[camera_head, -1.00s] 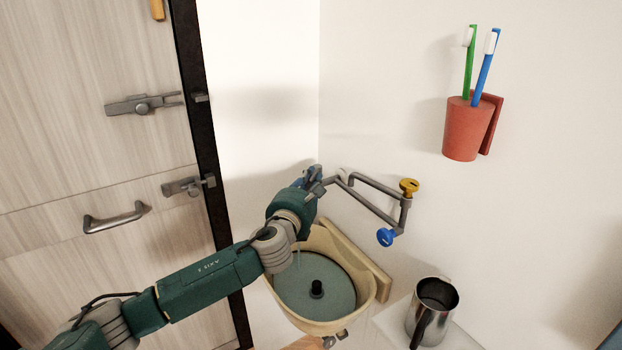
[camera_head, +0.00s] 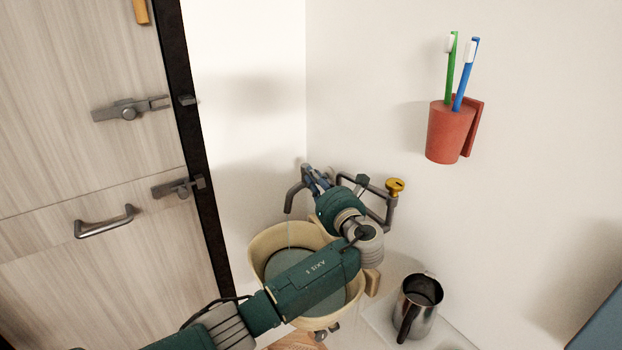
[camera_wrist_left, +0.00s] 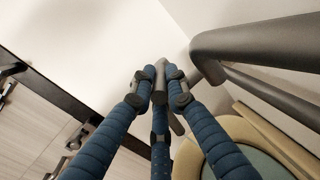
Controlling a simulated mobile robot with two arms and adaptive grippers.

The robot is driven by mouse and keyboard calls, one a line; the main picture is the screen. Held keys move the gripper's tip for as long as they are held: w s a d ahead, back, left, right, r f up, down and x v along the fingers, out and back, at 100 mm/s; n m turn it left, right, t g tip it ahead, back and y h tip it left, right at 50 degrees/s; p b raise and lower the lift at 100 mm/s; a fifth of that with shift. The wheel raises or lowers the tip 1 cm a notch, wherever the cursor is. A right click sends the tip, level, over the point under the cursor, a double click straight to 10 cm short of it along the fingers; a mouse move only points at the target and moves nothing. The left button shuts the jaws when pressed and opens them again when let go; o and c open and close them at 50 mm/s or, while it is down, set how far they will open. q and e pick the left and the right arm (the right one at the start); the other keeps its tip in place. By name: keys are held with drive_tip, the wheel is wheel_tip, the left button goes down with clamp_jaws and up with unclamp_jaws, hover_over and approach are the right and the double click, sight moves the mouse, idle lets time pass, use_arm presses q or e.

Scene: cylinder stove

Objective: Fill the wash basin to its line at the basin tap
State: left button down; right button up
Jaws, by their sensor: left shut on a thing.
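The cream wash basin (camera_head: 257,262) is on the wall in the head view, partly behind my left arm. Its grey-green inside (camera_head: 279,263) shows, but I cannot make out a fill line or the water level. The basin tap's grey spout (camera_head: 291,199) points down over it, and a thin stream (camera_head: 289,235) falls from it. My left gripper (camera_head: 316,178) is at the tap, beside the spout. In the left wrist view its blue fingers (camera_wrist_left: 160,88) are shut on a grey tap part; which part is unclear. My right gripper is out of view.
A yellow tap knob (camera_head: 396,186) sits on the pipework to the right. A steel jug (camera_head: 420,302) stands on a white surface right of the basin. A red cup (camera_head: 450,132) with two toothbrushes hangs on the wall. A latched door (camera_head: 110,180) is at left.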

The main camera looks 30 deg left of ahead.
use_arm(q)
drive_tip(key=shift+w+d+r+n+g+y, duration=0.25)
drive_tip(key=shift+n+g+y, duration=0.15)
drive_tip(key=shift+g, duration=0.1)
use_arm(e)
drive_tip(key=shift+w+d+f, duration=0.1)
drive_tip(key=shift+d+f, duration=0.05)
use_arm(q)
drive_tip(key=c, duration=1.7)
unclamp_jaws()
drive_tip(key=shift+c, duration=0.2)
drive_tip(key=shift+a+f, duration=0.1)
drive_tip(key=shift+f, duration=0.1)
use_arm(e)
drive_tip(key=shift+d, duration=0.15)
